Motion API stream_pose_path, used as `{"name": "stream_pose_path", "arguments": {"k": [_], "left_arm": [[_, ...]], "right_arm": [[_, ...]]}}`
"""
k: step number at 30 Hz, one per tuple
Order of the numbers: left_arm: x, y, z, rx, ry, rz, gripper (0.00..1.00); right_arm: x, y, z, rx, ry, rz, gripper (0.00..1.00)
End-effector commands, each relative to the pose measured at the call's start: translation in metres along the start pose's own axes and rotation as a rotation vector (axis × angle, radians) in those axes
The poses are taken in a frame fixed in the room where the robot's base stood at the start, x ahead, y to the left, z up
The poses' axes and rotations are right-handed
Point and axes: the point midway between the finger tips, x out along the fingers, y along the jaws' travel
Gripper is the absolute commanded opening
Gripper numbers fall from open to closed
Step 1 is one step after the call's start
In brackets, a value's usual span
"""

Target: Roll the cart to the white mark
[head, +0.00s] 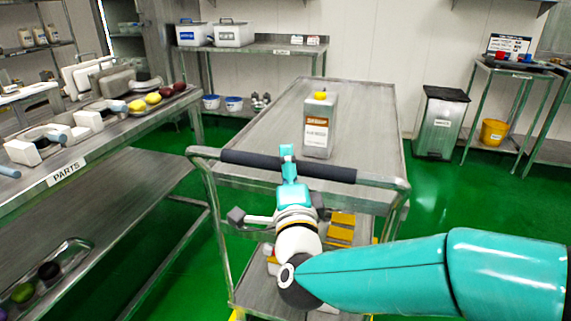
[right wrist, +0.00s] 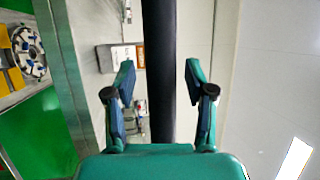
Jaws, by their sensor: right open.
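The cart (head: 258,130) is a grey metal trolley with a black-gripped push handle (head: 248,158) across its near end. My right gripper (head: 289,165) is at the middle of this handle. In the right wrist view the black handle grip (right wrist: 160,110) runs between the two open fingers of my right gripper (right wrist: 158,78), with a gap on each side. The white mark cannot be made out on the floor in the head view. My left gripper is out of view.
A jug with a yellow cap (head: 318,128) stands on the cart's top. The parts table (head: 110,140) runs close along the left. A back table (head: 262,47), a grey bin (head: 440,122) and a yellow bucket (head: 494,132) stand beyond. Green floor is clear right of the cart.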

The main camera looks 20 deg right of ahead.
Motion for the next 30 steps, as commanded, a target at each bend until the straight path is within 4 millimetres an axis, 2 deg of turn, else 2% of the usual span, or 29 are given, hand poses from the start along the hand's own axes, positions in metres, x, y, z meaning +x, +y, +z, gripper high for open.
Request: {"name": "stream_pose_path", "arguments": {"k": [1,11,23,30], "left_arm": [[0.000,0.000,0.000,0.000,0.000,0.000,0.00],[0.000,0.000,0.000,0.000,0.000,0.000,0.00],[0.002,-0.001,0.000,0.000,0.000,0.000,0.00],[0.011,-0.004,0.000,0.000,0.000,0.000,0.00]], "right_arm": [[0.000,0.000,0.002,0.001,-0.004,0.000,0.55],[0.001,0.001,0.005,0.001,-0.009,0.001,0.00],[0.003,0.003,0.004,0.002,-0.009,0.003,0.00],[0.025,0.009,-0.006,0.003,-0.004,0.002,0.00]]}}
